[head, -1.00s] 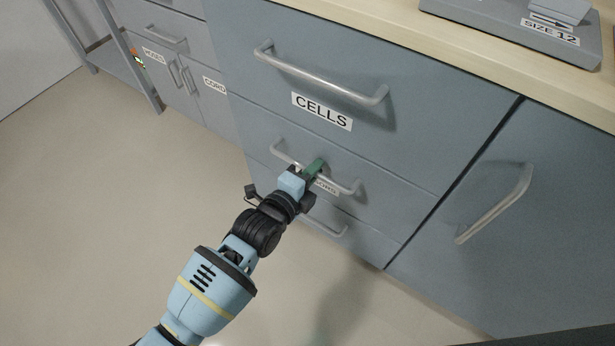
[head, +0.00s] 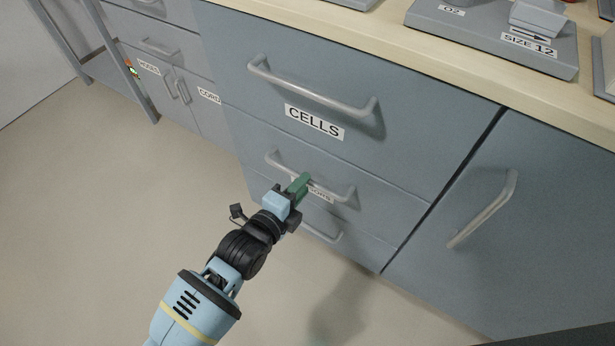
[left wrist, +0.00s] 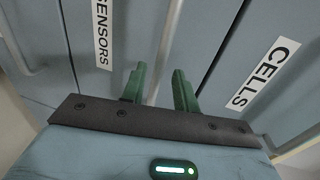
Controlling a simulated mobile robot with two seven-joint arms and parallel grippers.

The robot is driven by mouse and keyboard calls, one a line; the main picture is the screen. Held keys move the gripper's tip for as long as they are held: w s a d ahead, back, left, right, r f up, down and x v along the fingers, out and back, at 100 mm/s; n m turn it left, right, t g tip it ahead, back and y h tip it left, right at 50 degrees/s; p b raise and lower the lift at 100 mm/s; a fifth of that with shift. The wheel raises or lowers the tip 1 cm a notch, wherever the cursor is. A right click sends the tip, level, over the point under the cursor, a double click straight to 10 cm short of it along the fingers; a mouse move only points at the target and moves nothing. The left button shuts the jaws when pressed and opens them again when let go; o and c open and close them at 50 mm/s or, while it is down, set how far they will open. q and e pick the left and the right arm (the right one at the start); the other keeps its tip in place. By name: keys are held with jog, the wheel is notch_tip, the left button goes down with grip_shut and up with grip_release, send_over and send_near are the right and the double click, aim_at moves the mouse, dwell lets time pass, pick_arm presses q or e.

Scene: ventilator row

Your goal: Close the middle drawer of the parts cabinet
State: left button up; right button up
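The parts cabinet (head: 240,110) has a stack of drawers. The middle drawer (head: 345,172) sits below the CELLS drawer and looks flush with its neighbours. Its bar handle (head: 340,193) runs above a label partly hidden by my gripper; the left wrist view shows the label (left wrist: 102,32) reading "ENSORS", cut off at the top. My left gripper (head: 302,184) has green fingers pointing at this handle. In the left wrist view the fingers (left wrist: 162,88) are apart with nothing clamped, and the handle (left wrist: 164,40) lies just beyond the gap. My right gripper is not in view.
The CELLS drawer (head: 400,140) is shut above. A cupboard door with a handle (head: 484,210) is at the right. A wooden worktop (head: 420,48) holds a grey SIZE 12 stand (head: 480,45). Another cabinet (head: 190,68) stands at the back left. The floor (head: 120,220) at left is clear.

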pick_arm(q)
jog(key=p+v, duration=0.1)
jog(key=v, duration=0.3)
dwell(0.4)
